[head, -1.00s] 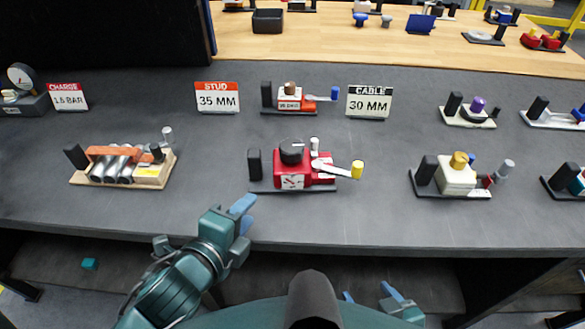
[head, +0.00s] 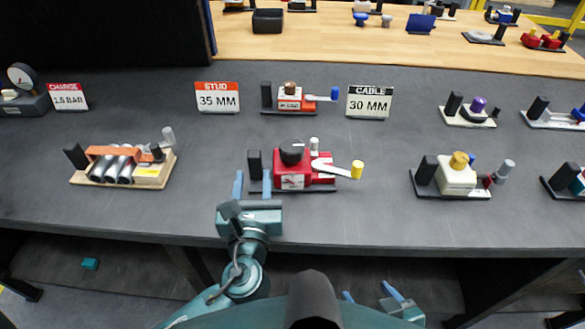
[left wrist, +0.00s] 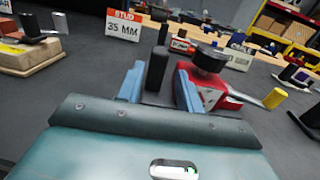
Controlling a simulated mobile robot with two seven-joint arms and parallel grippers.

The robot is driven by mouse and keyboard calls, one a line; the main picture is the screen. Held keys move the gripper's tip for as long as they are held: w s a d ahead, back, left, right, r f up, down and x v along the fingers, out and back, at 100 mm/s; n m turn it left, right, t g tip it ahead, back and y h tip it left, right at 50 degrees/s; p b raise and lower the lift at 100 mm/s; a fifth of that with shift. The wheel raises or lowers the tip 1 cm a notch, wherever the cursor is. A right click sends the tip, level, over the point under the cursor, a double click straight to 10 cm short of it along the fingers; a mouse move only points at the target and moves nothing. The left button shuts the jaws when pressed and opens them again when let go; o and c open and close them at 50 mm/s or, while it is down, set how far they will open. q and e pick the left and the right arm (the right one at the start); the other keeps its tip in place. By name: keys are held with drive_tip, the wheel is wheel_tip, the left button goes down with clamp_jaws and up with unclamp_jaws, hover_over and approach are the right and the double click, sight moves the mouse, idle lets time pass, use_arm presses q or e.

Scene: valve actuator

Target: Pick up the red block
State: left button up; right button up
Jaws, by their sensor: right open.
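The red block (head: 290,170) is a red valve body with a black knob, a white dial and a yellow-tipped lever, on a dark base with a black upright post (head: 254,163) at its left end. It also shows in the left wrist view (left wrist: 215,94). My left gripper (head: 253,174) is open at the base's left end. In the left wrist view the black post (left wrist: 157,68) appears between its blue fingers; I cannot tell whether they touch it. My right gripper (head: 371,294) is open and empty below the table's front edge.
A wooden-based unit with silver cylinders (head: 120,168) stands to the left. A white unit with a yellow knob (head: 457,178) stands to the right. A smaller red-and-white unit (head: 290,102) and signs (head: 217,97) are behind. The grey table (head: 380,215) is clear along its front.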

sight(254, 164)
use_arm(q)
drive_tip(key=w, duration=0.5)
drive_tip(key=w+a+f, duration=0.1)
drive_tip(key=w, duration=0.1)
drive_tip(key=shift+w, duration=0.25)
drive_tip(key=shift+c, duration=0.2)
drive_tip(key=shift+d, duration=0.1)
clamp_jaws()
drive_tip(key=shift+r, duration=0.2)
